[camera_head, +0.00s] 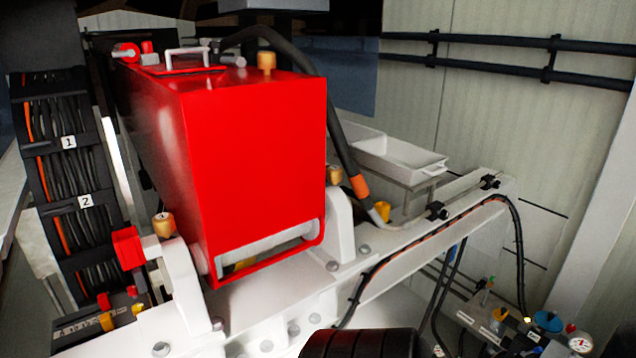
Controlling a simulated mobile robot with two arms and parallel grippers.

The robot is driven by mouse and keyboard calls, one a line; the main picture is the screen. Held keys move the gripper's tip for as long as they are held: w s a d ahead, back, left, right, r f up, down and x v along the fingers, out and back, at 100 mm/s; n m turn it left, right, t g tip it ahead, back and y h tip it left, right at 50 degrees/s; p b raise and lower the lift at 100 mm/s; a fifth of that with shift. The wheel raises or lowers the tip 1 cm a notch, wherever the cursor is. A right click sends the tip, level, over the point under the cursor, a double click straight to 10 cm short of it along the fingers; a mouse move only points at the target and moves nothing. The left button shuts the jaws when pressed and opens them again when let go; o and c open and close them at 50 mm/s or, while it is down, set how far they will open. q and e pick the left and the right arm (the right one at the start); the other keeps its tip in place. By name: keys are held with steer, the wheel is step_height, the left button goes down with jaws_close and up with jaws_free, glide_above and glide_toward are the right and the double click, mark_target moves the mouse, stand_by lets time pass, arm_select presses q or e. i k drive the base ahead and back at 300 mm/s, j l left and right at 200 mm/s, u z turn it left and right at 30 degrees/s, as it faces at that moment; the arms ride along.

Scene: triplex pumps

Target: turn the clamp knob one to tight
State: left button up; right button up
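A brass-coloured knob (163,224) stands on top of the white bracket (178,285) at the front left of the red box-shaped unit (255,165). A similar brass knob (334,175) shows at the right bracket (342,225), partly hidden behind the red unit. I cannot tell from this view how tight either knob is. Neither of my grippers is in view, and nothing touches the knobs.
A red-ended fitting (129,248) sticks out left of the marked knob. A black hose (338,140) runs down right of the red unit. Black cable racks (50,155) stand at left. A dark ribbed round thing (362,343) fills the bottom middle. Gauges (578,343) sit lower right.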

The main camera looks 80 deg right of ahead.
mark_target(444, 215)
steer(key=z, duration=3.3)
